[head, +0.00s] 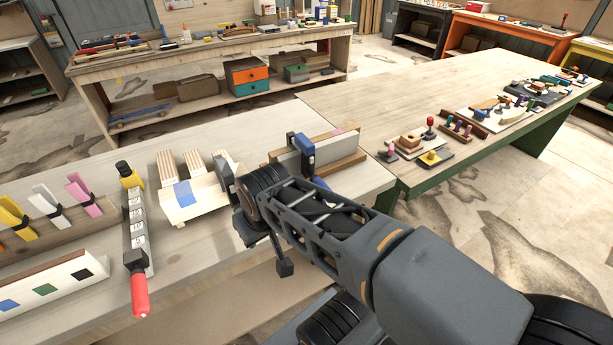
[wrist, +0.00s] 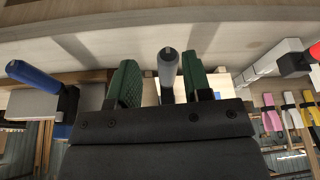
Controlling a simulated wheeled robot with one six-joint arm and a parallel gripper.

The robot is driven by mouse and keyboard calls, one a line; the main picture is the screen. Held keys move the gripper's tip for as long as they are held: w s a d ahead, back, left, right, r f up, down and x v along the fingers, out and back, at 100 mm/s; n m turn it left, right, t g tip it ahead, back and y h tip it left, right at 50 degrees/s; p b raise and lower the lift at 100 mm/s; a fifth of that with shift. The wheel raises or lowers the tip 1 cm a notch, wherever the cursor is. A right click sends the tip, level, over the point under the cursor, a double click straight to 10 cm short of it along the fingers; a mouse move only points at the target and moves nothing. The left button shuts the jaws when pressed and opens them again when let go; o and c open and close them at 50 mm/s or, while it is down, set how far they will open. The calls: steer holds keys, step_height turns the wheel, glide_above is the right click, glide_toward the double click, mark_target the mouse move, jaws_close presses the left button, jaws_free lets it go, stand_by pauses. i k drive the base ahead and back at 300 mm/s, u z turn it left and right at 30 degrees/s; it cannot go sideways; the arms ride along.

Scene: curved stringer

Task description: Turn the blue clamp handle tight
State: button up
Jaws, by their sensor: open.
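The blue clamp handle (wrist: 34,78) shows at the left of the wrist view, tilted and joined to a dark clamp part. In the head view, the blue clamp (head: 303,150) stands across a pale block on the bench, and its lower end is partly hidden by my arm. My gripper (wrist: 160,82) is open, with green pads on its fingers. It is off to one side of the blue handle and not touching it. A grey handle (wrist: 168,66) appears between the fingers; I cannot tell whether it touches them. In the head view my arm hides most of the fingers.
A red-handled clamp (head: 138,285) lies on the bench to the left. A wooden block with a blue patch (head: 183,193) and a grey clamp (head: 224,180) stand close to my gripper. Coloured clips (head: 82,190) are further left. A second bench (head: 370,95) stands at right.

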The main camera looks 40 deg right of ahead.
mark_target(314, 178)
steer(key=u, duration=1.15)
steer(key=k, duration=0.8)
steer(key=z, duration=2.95)
steer(key=k, duration=0.95)
steer(key=u, duration=1.3)
steer(key=i, duration=0.5)
